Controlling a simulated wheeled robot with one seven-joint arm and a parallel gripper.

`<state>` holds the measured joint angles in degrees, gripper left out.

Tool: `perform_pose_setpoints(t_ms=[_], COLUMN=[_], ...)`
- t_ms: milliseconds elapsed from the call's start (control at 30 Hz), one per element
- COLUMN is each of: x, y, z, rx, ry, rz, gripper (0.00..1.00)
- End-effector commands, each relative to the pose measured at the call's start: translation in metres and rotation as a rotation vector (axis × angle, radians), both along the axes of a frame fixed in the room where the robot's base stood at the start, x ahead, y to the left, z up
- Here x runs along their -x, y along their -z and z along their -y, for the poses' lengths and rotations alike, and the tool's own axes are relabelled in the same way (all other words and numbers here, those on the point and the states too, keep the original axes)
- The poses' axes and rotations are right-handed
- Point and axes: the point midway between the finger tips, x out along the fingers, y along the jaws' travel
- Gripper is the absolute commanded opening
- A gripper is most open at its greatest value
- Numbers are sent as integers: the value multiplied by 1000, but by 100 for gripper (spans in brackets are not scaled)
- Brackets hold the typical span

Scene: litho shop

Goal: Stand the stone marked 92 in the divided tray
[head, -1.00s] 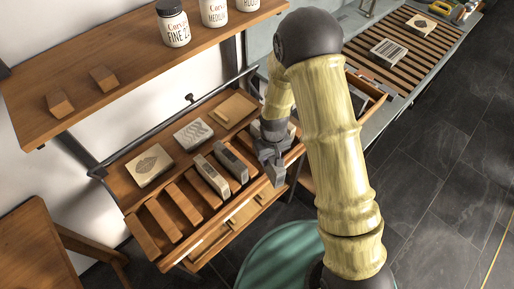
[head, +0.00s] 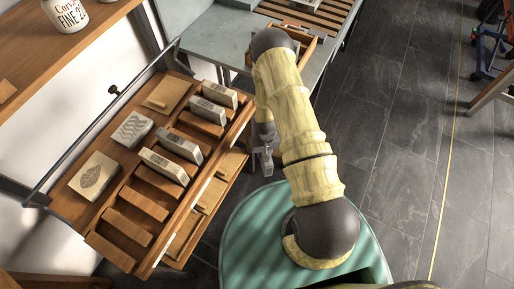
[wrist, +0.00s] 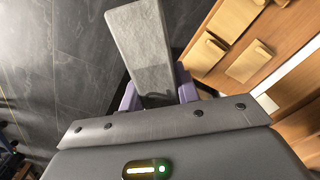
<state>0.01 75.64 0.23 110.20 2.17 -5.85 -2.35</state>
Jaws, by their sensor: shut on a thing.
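My gripper (head: 263,158) hangs off the front right side of the wooden divided tray (head: 128,226), clear of it. In the wrist view my gripper (wrist: 158,92) has its purple fingers shut on a grey stone slab (wrist: 140,40), which sticks out beyond them. No number is readable on its visible face, and I cannot make it out clearly in the head view. Several stones stand in the tray's slots, among them a pale one (head: 164,166), a darker-topped one (head: 180,146) and two farther back (head: 208,110). Their marks are unreadable. The near slots are empty.
A leaf-marked stone (head: 94,176), a wave-marked stone (head: 132,130) and a plain wooden block (head: 167,93) lie behind the slots. A lower shelf (head: 215,192) holds flat wooden pieces. A bench with a slatted rack (head: 312,14) stands beyond. Open floor (head: 400,150) lies right.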

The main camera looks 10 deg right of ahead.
Motion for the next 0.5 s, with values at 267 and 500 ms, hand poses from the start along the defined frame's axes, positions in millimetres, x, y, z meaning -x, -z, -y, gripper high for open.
perform_pose_setpoints(t_ms=[267, 500], x=[-1, -1], y=[50, 68], z=[3, 1], rx=[0, 0], ry=[9, 4], rz=[3, 3], gripper=[0, 0])
